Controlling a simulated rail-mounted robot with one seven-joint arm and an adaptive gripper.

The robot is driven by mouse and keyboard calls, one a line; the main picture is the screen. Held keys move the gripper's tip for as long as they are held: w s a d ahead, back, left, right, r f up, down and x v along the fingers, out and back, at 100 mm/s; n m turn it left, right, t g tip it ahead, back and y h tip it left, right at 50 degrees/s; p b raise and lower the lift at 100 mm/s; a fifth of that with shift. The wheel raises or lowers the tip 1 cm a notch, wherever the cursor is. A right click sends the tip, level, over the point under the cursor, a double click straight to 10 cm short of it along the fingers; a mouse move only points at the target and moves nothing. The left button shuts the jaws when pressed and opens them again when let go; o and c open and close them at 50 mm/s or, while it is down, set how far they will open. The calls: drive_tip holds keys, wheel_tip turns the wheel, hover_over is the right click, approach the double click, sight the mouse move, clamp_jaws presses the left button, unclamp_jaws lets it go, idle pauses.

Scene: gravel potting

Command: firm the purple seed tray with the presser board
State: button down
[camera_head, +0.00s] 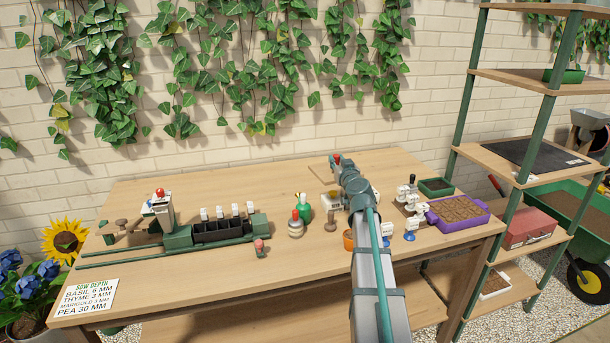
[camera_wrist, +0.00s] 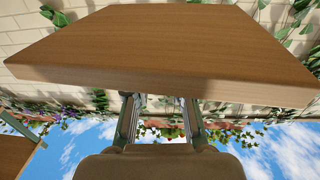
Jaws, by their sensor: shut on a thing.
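The purple seed tray (camera_head: 464,226) sits at the right end of the bench, filled level with brown soil. My gripper (camera_head: 338,163) is over the back middle of the bench, well to the left of the tray. In the wrist view, the two fingers of my gripper (camera_wrist: 160,102) are shut on the presser board. The presser board (camera_wrist: 160,45) is a wide, flat wooden piece filling the top of that view. In the head view, the presser board (camera_head: 319,170) shows partly as pale wood beside my gripper. My arm hides part of the bench.
Near the tray are a small dark green tray (camera_head: 437,187), white-labelled blue pieces (camera_head: 410,232) and an orange pot (camera_head: 348,240). A green bottle (camera_head: 304,207) stands mid-bench. A green seeder with black cells (camera_head: 220,230) is at left. A shelf rack (camera_head: 530,160) stands close on the right.

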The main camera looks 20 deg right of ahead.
drive_tip(key=s+d+r, duration=0.1)
drive_tip(key=s+d, duration=0.1)
drive_tip(key=d, duration=1)
drive_tip(key=shift+s+d+f+m+g+h+b, duration=0.1)
drive_tip(key=shift+s+d+f+m+h+b, duration=0.3)
drive_tip(key=shift+s+d+f, duration=2.55)
drive_tip(key=shift+s+d+f+m+g+h+b, duration=0.1)
drive_tip(key=shift+s+d+f+h+b, duration=0.35)
drive_tip(key=shift+s+d+f, duration=2.55)
drive_tip(key=shift+s+d+f+m+g+h+b, duration=0.15)
drive_tip(key=shift+s+d+f+b, duration=0.55)
drive_tip(key=shift+s+d, duration=4.45)
drive_tip(key=shift+w+d+f+b, duration=0.35)
drive_tip(key=shift+w+d+b, duration=0.15)
drive_tip(key=shift+w+d, duration=0.35)
drive_tip(key=shift+w+d+f+b, duration=0.3)
drive_tip(key=shift+w+d+b, duration=0.2)
drive_tip(key=shift+w+d, duration=0.3)
drive_tip(key=shift+r, duration=0.15)
drive_tip(key=shift+r+b, duration=0.65)
drive_tip(key=shift+r, duration=0.75)
